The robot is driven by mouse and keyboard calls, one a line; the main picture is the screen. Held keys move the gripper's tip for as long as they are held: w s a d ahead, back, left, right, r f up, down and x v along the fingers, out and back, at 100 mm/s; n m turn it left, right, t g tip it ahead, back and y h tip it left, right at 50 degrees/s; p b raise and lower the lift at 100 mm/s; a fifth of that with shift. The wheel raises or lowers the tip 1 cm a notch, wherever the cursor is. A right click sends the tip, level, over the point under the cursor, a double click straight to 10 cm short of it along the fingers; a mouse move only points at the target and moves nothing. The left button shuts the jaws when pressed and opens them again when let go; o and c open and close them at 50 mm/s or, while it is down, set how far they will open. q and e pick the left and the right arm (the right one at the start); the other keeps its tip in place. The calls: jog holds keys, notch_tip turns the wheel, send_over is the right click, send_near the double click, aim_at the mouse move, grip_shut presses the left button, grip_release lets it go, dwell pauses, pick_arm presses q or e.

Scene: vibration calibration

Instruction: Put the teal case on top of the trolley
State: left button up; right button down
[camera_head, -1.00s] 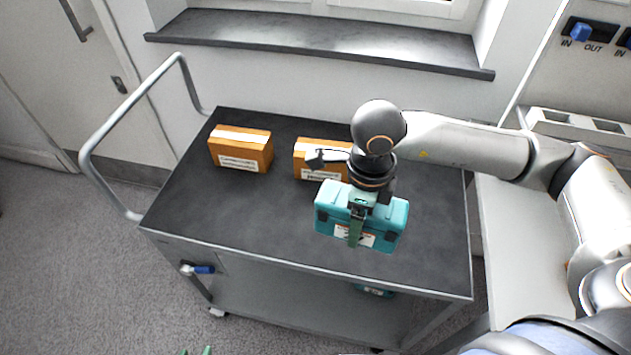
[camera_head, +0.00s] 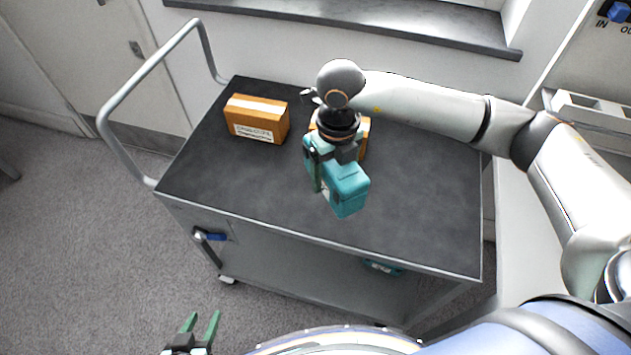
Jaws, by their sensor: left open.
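The teal case (camera_head: 347,189) is over the middle of the trolley's dark top (camera_head: 420,215), turned at an angle. My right gripper (camera_head: 317,178) is shut on it from above, one green finger showing along its side. I cannot tell whether the case's underside touches the top. My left gripper (camera_head: 202,328) is at the bottom edge of the head view, in front of the trolley, open and empty.
A cardboard box (camera_head: 257,119) stands at the back left of the trolley top. Another box (camera_head: 363,134) is partly hidden behind my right wrist. A teal thing (camera_head: 382,267) shows on the lower shelf. The push handle (camera_head: 150,70) rises at left. The top's right part is clear.

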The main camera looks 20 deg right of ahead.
jog(key=w+f, duration=0.1)
jog(key=w+a+f, duration=0.1)
jog(key=f, duration=0.1)
jog(key=w+a+f, duration=0.1)
jog(key=w+f, duration=0.1)
jog(key=shift+a+f, duration=0.25)
jog(key=shift+w+f, duration=0.1)
jog(key=shift+f, duration=1.55)
jog(key=shift+f, duration=0.2)
grip_release()
notch_tip(320, 180, up, 12)
jog(key=shift+r, duration=0.2)
